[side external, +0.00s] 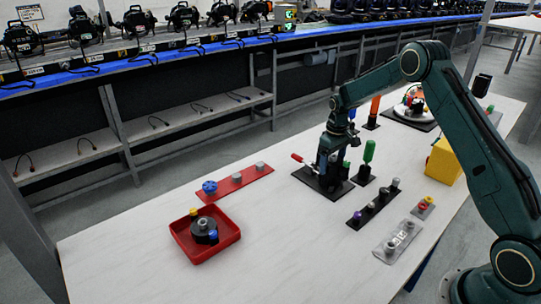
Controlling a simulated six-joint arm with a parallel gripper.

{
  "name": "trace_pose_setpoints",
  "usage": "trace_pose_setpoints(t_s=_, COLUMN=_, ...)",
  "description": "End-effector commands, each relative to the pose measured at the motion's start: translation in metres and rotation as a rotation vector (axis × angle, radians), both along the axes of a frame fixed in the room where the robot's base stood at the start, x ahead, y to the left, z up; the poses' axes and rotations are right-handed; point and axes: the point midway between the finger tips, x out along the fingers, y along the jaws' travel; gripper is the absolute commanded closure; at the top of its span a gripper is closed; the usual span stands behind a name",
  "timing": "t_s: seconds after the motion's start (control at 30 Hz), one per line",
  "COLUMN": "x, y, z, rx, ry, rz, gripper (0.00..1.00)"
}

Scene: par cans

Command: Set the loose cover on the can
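My gripper (325,172) points down over a black square base (311,181) at the middle of the table. The arm's end and small parts there hide its fingertips, and I cannot tell if it holds anything. A red tray (177,233) at the front left holds a dark round part (203,233) with a grey centre and yellow and blue knobs. A round assembly with white and orange parts (411,103) sits on a dark plate at the back right. I cannot tell for sure which of these is the can or the loose cover.
A red strip (239,180) carries a blue knob and grey pegs. A red-handled tool (299,158), a green-handled tool (369,151), a dark peg strip (365,213), a clear plate (393,247) and a yellow block (443,162) stand nearby. The front middle table (285,255) is clear.

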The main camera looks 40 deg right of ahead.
Motion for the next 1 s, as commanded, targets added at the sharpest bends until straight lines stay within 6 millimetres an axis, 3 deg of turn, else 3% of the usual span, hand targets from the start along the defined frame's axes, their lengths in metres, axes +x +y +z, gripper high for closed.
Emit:
trace_pose_setpoints(t_s=0.47, x=-0.0001, y=0.0001, z=0.0001, rx=0.0, ry=0.001, rz=0.0, gripper=0.27)
trace_pose_setpoints(t_s=0.6, x=-0.0001, y=0.0001, z=0.0001, rx=0.0, ry=0.0, rz=0.0, gripper=0.01)
trace_pose_setpoints(t_s=1.0, x=-0.0002, y=0.0001, z=0.0021, rx=0.0, ry=0.001, rz=0.0, gripper=0.01)
